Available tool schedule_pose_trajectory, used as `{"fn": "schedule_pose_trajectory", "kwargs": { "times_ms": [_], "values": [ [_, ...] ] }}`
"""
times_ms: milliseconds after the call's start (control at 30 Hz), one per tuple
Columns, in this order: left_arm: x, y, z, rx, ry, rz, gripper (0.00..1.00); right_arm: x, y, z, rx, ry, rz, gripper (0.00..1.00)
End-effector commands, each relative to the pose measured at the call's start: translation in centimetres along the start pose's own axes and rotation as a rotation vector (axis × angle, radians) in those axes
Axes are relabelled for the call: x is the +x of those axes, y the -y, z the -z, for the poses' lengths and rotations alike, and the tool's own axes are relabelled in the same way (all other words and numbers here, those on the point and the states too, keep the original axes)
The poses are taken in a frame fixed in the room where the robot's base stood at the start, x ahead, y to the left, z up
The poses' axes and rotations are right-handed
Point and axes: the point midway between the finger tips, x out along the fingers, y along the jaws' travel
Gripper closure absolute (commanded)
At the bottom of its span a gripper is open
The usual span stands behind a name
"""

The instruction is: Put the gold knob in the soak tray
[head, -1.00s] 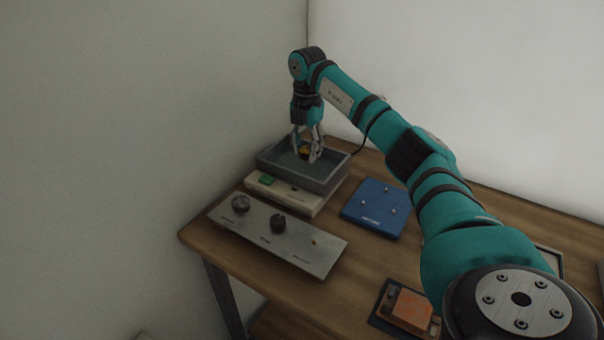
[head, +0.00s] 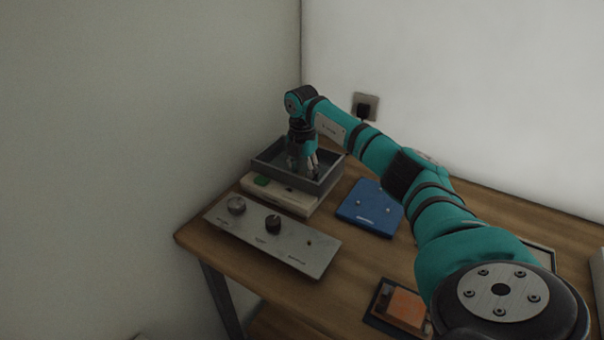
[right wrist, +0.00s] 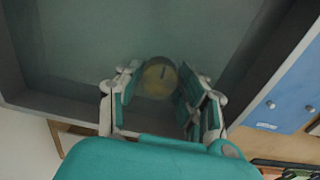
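The soak tray (head: 326,181) is a dark grey open tray on a light-coloured device at the back left of the table; its floor (right wrist: 75,50) fills much of the right wrist view. My right gripper (head: 301,172) points down inside the tray. The gold knob (right wrist: 159,77) lies between its two fingertips (right wrist: 160,85) in the right wrist view. The fingers are close to the knob's sides; I cannot tell whether they press on it. In the head view the knob is hidden. My left gripper is not in view.
A silver panel with knobs (head: 270,238) lies in front of the tray. A blue plate with pegs (head: 369,208) is right of it; an orange block (head: 407,306) lies near the front edge. Walls stand close behind and left.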

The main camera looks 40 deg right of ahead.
Motion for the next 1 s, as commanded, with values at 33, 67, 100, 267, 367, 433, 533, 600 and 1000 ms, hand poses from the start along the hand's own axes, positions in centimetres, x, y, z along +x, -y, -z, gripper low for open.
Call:
{"fn": "schedule_pose_trajectory", "kwargs": {
  "times_ms": [33, 67, 100, 267, 367, 433, 533, 600, 1000],
  "values": [
    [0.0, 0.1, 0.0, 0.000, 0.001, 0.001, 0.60, 0.0, 0.0, 0.0, 0.000, 0.000, 0.000, 0.56],
    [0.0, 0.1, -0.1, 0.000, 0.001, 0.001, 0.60, 0.0, 0.0, 0.0, 0.000, 0.000, 0.000, 0.52],
    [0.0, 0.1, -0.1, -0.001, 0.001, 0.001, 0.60, 0.0, 0.0, 0.0, 0.000, 0.000, 0.000, 0.47],
    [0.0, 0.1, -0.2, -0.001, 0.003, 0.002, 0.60, 0.0, 0.0, 0.0, 0.000, 0.000, 0.001, 0.41],
    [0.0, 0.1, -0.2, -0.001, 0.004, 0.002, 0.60, -0.1, 0.0, 0.0, 0.000, 0.000, 0.000, 0.41],
    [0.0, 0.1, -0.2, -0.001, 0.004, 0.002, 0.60, -0.2, 0.0, 0.0, 0.000, 0.000, 0.000, 0.41],
    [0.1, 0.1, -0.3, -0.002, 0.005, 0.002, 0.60, -0.9, 0.0, 0.0, 0.000, 0.001, -0.002, 0.41],
    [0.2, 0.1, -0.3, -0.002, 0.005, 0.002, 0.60, -1.8, -0.1, -0.1, 0.000, 0.001, -0.004, 0.41],
    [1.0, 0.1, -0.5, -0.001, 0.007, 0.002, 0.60, -10.0, -0.1, 0.0, 0.001, 0.001, -0.003, 0.41]
  ]
}}
